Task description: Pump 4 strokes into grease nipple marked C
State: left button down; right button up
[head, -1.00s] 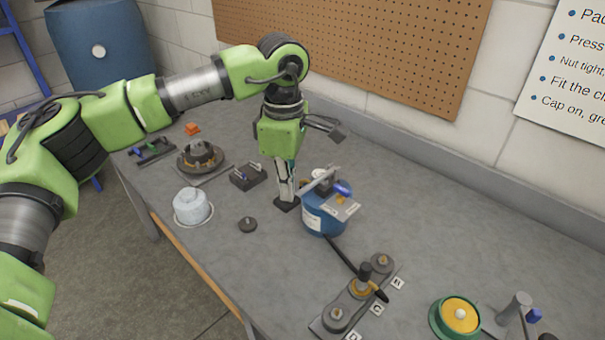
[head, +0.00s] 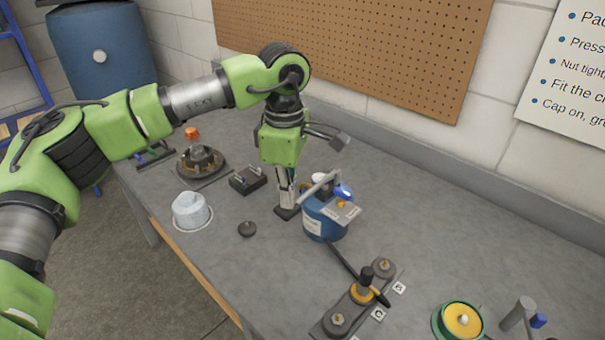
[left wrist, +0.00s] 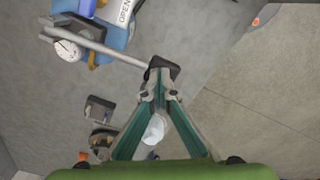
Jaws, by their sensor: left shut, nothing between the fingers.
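A blue grease pump (head: 322,224) stands on the bench with a lever (head: 318,186) on top. It also shows in the left wrist view (left wrist: 118,38), with the lever (left wrist: 105,48) and a round gauge (left wrist: 68,50). A black hose (head: 343,260) runs from it to a coupler (head: 366,279) over the middle nipple of a grey bar (head: 350,307). The tag beside the middle nipple (head: 379,314) seems to read C; the other tags are hard to read. My left gripper (head: 287,212) is shut and empty, pointing down beside the lever's end; contact is unclear. My right gripper is out of view.
A green-and-yellow round part (head: 462,320) and a grey post (head: 517,313) stand at right.

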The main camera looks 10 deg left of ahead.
pick_arm(q)
jog(key=shift+w+d+r+p, duration=0.15)
jog(key=shift+r+p, duration=0.45)
jog(key=shift+r, duration=0.4)
jog(key=shift+w+d+r+p, duration=0.1)
jog(key=shift+r+p, duration=0.5)
jog(key=shift+r, duration=0.35)
jog(key=shift+w+d+r+p, duration=0.15)
jog(key=shift+r+p, duration=0.45)
jog(key=shift+r, duration=0.4)
jog(key=shift+a, duration=0.1)
jog(key=shift+f, duration=0.15)
jog(key=shift+s+a+f+b, duration=0.1)
jog(key=shift+s+f+b, duration=0.05)
jog(key=shift+f+b, duration=0.4)
jog(key=shift+s+a+f+b, duration=0.1)
jog(key=shift+s+f+b, duration=0.05)
jog(key=shift+f+b, duration=0.4)
jog(key=shift+s+a+f+b, duration=0.1)
jog(key=shift+s+f+b, duration=0.05)
jog(key=shift+f+b, duration=0.9)
jog(key=shift+f, duration=0.15)
